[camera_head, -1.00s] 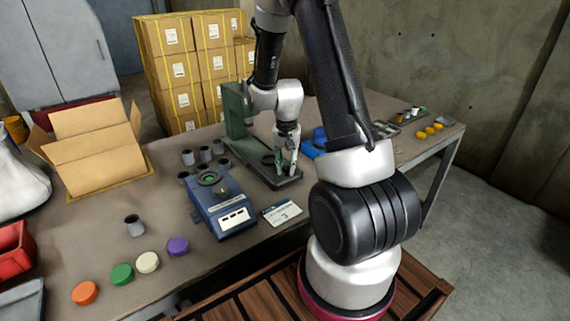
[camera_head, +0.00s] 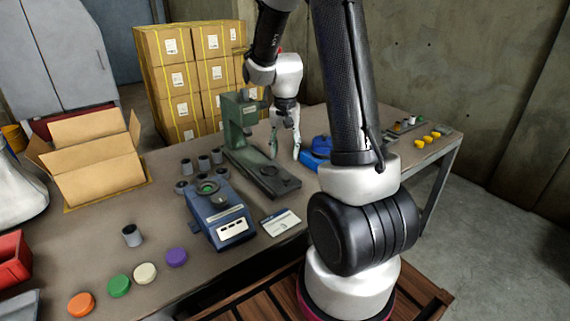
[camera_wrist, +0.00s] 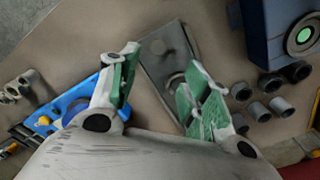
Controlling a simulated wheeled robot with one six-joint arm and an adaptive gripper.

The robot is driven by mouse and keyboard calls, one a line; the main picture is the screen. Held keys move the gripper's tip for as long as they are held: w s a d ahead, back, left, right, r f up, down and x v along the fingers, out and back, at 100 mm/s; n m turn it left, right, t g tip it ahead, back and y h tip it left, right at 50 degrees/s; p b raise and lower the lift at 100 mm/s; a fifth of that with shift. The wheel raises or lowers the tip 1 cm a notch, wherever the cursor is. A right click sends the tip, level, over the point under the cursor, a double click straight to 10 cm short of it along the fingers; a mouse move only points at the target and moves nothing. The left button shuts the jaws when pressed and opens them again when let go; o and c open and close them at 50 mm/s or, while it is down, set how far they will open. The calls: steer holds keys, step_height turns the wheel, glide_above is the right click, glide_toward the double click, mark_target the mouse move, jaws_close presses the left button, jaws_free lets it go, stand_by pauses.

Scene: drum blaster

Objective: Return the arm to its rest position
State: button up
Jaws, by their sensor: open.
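My arm reaches over the workbench (camera_head: 85,220) from the right of the head view. My gripper (camera_head: 285,155) hangs beside the green press (camera_head: 240,125), above the table and to the right of the press column. Its fingers are spread and nothing is between them. In the wrist view my gripper (camera_wrist: 158,85) shows two green-padded fingers wide apart, with the press's grey base plate (camera_wrist: 165,60) below and between them. A blue tool (camera_head: 319,147) lies just right of the gripper; part of it is hidden behind my arm.
Colored discs lie at the front left. An open carton (camera_head: 95,160) is at left. Stacked boxes (camera_head: 190,75) stand behind. A concrete wall (camera_head: 460,60) is at right.

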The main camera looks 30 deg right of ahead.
step_height(320, 180, up, 2)
steer(key=shift+r, duration=0.15)
stand_by(0.6)
steer(key=s+a+r+n+t, duration=0.2)
steer(key=s+a+r+n, duration=0.1)
steer(key=s+r, duration=0.5)
steer(key=s+a+r+n+t, duration=0.2)
steer(key=s+a+r+n, duration=0.2)
steer(key=s+r, duration=0.4)
steer(key=s+n, duration=0.1)
steer(key=s, duration=0.4)
steer(key=shift+s+a+n, duration=0.25)
steer(key=shift+s+n, duration=0.05)
